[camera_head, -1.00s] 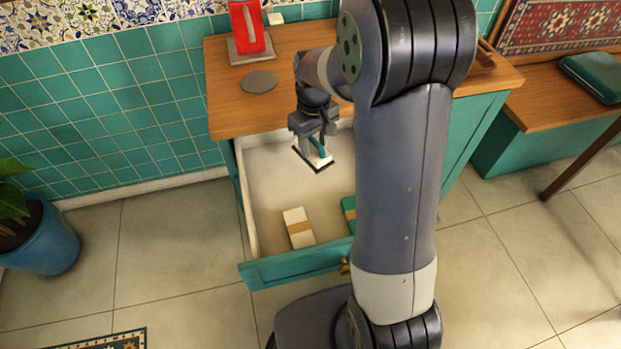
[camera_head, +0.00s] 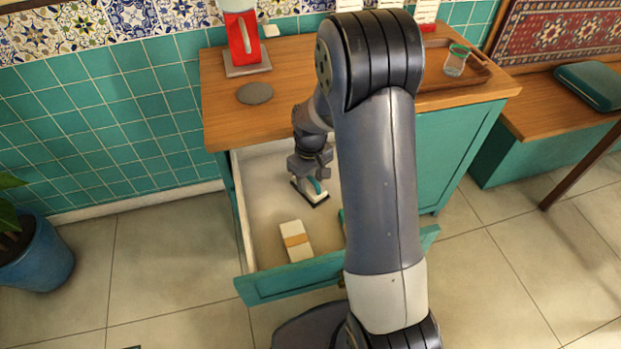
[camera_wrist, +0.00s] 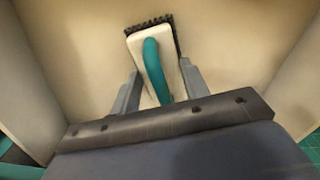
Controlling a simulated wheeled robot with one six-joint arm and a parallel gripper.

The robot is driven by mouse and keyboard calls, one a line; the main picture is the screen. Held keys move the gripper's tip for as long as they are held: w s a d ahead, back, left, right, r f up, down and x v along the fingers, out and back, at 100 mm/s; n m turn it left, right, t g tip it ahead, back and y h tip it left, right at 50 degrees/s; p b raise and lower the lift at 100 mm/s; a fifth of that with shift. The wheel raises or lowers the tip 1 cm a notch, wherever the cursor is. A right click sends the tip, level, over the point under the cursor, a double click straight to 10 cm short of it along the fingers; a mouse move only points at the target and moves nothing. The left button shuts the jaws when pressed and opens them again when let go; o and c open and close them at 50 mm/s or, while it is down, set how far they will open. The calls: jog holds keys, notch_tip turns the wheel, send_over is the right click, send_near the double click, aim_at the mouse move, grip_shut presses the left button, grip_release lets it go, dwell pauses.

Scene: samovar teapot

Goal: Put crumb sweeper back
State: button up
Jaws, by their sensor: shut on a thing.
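The crumb sweeper (camera_head: 311,194) has a white body, a teal handle and a dark bristle edge. In the wrist view the crumb sweeper (camera_wrist: 145,40) sits between the two fingers of my gripper (camera_wrist: 158,82), with bristles pointing away. My gripper (camera_head: 311,172) is shut on it in the head view, inside the open drawer (camera_head: 262,215). The sweeper is low in the drawer, near its back. I cannot tell whether it touches the drawer floor. My arm hides the right part of the drawer.
The countertop (camera_head: 225,107) above holds a red appliance (camera_head: 243,35), a grey disc (camera_head: 255,93) and a tray with a glass (camera_head: 456,60).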

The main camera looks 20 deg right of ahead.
aim_at(310, 177)
jog(key=shift+f, duration=0.15)
jog(key=o, duration=1)
jog(key=shift+c, duration=0.2)
notch_tip(310, 177, up, 12)
jog(key=p, duration=0.1)
jog(key=shift+p, duration=0.35)
